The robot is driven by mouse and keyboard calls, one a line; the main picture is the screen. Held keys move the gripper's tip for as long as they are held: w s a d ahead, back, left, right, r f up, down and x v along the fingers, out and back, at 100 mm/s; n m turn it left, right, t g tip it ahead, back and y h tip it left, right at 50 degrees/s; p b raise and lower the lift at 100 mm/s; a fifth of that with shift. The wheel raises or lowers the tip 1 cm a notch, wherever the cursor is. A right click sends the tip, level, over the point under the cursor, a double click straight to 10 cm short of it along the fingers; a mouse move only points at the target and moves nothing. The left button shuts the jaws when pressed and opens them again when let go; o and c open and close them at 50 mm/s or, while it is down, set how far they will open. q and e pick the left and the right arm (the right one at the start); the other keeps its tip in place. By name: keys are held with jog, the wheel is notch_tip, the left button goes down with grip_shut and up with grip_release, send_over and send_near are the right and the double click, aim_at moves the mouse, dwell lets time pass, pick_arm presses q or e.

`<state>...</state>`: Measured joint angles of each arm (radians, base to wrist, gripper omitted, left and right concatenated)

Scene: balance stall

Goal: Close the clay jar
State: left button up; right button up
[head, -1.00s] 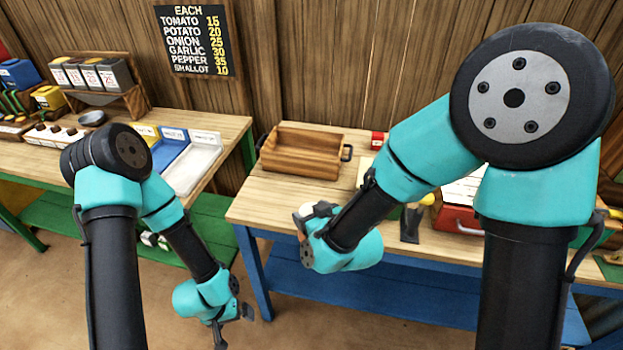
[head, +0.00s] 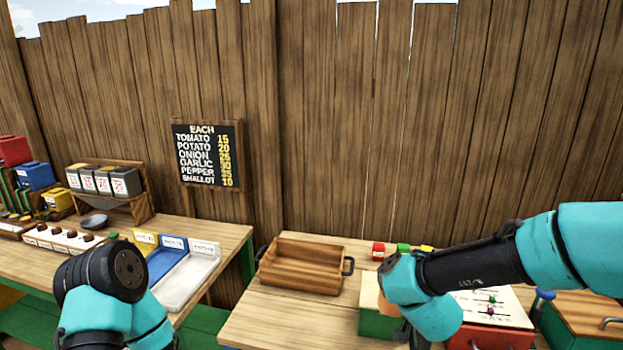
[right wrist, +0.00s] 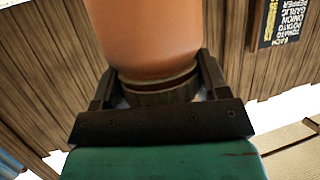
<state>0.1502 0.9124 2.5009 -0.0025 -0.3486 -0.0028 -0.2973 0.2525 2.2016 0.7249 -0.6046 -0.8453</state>
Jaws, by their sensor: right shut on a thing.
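In the right wrist view, a smooth orange clay jar (right wrist: 155,35) fills the top middle. It narrows to a dark band and a grey-brown, rough-looking end between the fingers. My right gripper (right wrist: 157,72) is shut on this narrow end. In the head view, only a small orange patch of the jar (head: 384,304) shows by my right wrist, above the right table; the fingers are hidden.
A wooden tray (head: 300,283) with dark handles stands left of my right wrist. Bare tabletop (head: 270,320) lies in front of the tray.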

jog(key=shift+d+r, duration=0.4)
jog(key=shift+d, duration=0.2)
jog(key=shift+a, duration=0.1)
jog(key=s+a+f+n+g+y, duration=0.1)
jog(key=a+f+n+y, duration=0.1)
jog(key=a+f+y, duration=0.1)
jog(key=s+a+f+n+g+y, duration=0.1)
jog(key=a+f+n+y, duration=0.1)
jog(key=a+f, duration=0.3)
jog(key=s+a+f+n+g+y, duration=0.1)
jog(key=a+f+n+y, duration=0.2)
jog(key=a+f, duration=0.2)
jog(key=shift+s+a+n+y, duration=0.15)
jog(key=shift+s+a+n, duration=0.05)
jog(key=shift+a, duration=0.65)
jog(key=shift+s+a+n+y, duration=0.15)
jog(key=shift+s+a+n, duration=0.05)
jog(key=shift+a, duration=0.6)
jog(key=shift+c, duration=0.6)
pick_arm(q)
jog(key=shift+r, duration=0.1)
jog(key=v, duration=1.1)
jog(key=shift+a+r, duration=0.2)
jog(key=shift+r, duration=0.15)
jog(key=shift+f, duration=0.1)
jog(key=x, duration=1.1)
jog(key=shift+d+f, duration=0.2)
jog(key=shift+f, duration=0.2)
